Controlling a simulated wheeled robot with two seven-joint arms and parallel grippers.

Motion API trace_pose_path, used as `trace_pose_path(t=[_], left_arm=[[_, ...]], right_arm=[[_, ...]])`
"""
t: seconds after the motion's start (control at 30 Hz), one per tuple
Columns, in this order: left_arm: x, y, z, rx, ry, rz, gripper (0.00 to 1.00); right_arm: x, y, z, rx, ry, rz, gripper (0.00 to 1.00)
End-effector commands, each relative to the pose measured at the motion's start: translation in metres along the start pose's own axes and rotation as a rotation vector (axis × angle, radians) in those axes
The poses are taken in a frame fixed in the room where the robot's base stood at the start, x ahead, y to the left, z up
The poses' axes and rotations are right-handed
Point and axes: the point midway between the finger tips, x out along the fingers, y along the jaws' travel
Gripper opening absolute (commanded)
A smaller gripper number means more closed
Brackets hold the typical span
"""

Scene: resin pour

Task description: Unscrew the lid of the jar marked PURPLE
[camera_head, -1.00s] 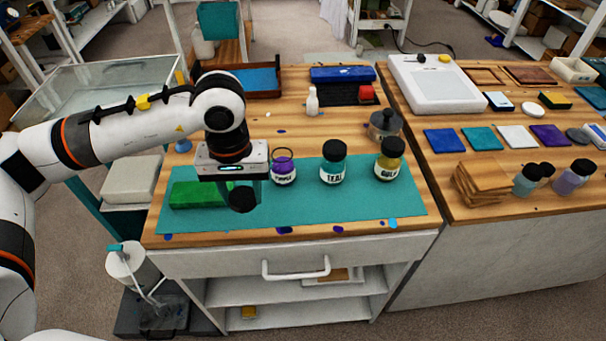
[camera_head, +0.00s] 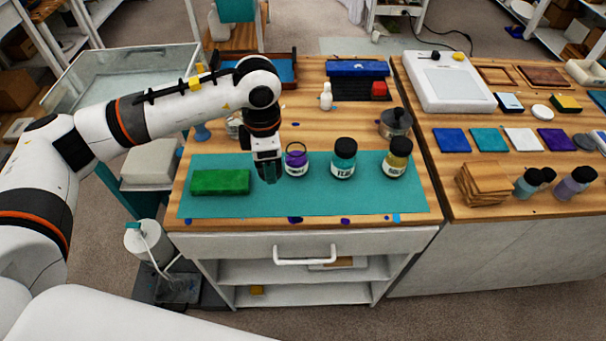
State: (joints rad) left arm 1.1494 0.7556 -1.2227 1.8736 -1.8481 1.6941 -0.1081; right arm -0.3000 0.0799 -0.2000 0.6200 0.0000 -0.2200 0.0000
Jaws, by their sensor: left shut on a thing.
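The jar marked PURPLE (camera_head: 296,167) stands upright and open on the teal mat (camera_head: 330,202), with purple contents under its clear rim. My left gripper (camera_head: 269,173) is just left of this jar, low over the mat. It is seen edge-on and is shut on the jar's black lid, which its fingers largely hide in this view. I cannot tell whether the lid touches the mat. My right gripper is not in view.
Lidded TEAL (camera_head: 343,160) and GOLD (camera_head: 397,158) jars stand to the right. A green block (camera_head: 220,182) lies to the left on the mat. A grey metal pot (camera_head: 395,122) and small white bottle (camera_head: 326,97) stand behind. The front of the mat is clear.

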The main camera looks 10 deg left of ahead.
Motion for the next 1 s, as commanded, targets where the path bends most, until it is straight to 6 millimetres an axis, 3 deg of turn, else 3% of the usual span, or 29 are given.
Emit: trace_pose_path(t=[0.3, 0.5, 0.67, 1.0], left_arm=[[-0.004, -0.013, -0.009, -0.69, -0.007, 0.001, 0.18], [-0.002, -0.018, -0.011, -0.966, -0.01, -0.002, 0.18], [0.004, -0.019, -0.011, -1.055, -0.012, -0.003, 0.18], [0.058, -0.019, -0.011, -1.064, -0.012, -0.003, 0.18]], right_arm=[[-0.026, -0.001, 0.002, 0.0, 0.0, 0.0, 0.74], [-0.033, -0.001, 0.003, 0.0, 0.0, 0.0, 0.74], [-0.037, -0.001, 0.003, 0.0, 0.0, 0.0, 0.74], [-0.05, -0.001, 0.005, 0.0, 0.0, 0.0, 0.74]])
